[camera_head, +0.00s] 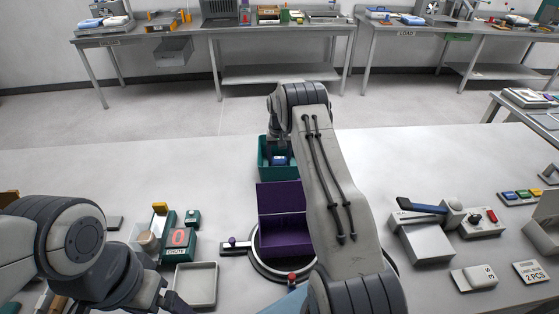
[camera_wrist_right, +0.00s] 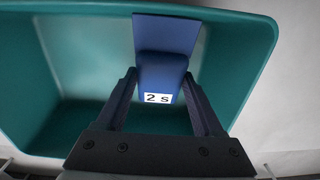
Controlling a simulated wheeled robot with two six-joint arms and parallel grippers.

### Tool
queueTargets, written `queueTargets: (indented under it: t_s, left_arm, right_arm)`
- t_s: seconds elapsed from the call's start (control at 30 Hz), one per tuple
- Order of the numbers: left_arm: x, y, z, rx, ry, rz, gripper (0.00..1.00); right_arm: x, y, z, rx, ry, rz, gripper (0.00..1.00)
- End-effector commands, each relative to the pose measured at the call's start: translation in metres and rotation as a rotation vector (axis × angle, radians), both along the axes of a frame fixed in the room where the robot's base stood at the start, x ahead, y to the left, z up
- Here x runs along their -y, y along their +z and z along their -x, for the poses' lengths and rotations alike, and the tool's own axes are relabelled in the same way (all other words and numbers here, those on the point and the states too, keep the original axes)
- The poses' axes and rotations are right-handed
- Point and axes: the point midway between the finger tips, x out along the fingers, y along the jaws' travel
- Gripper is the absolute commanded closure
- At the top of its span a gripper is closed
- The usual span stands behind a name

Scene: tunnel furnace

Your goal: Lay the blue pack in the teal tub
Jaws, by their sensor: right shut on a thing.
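The teal tub (camera_head: 262,158) stands on the table beyond the purple box, and its rim (camera_wrist_right: 30,140) surrounds most of the right wrist view. The blue pack (camera_head: 280,160) is within the tub's outline; in the right wrist view the pack (camera_wrist_right: 162,70) carries a white "2 s" label. My right gripper (camera_wrist_right: 160,88) is shut on the pack, with a dark finger on each side. I cannot tell if the pack touches the tub floor. My left gripper (camera_head: 155,296) is low at the left; its fingers are not clear.
An open purple box (camera_head: 283,235) sits on a round turntable just in front of the tub. A grey lever box (camera_head: 425,240) stands at right. The table around the tub is clear.

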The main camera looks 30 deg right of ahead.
Motion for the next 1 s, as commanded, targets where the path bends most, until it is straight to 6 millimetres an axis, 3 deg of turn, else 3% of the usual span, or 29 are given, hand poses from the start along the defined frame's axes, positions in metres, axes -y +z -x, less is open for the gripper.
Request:
queueTargets:
  t_s: [0.87, 0.9, 0.93, 1.0]
  left_arm:
    - [0.0, -0.0057, 0.0, 0.0, 0.0, 0.0, 0.09]
    - [0.0, -0.0057, 0.0, 0.0, 0.0, 0.0, 0.09]
    - [0.0, -0.0057, 0.0, 0.0, 0.0, 0.0, 0.09]
    - [0.0, -0.0057, 0.0, 0.0, 0.0, 0.0, 0.09]
  right_arm:
    - [-0.0001, -0.0075, 0.0001, -0.001, 0.0, 0.0, 1.0]
    - [-0.0001, -0.0075, 0.0001, -0.001, 0.0, 0.0, 0.16]
    - [-0.0001, -0.0075, 0.0001, -0.001, 0.0, 0.0, 0.04]
    - [-0.0001, -0.0075, 0.0001, 0.0, 0.0, 0.0, 0.0]
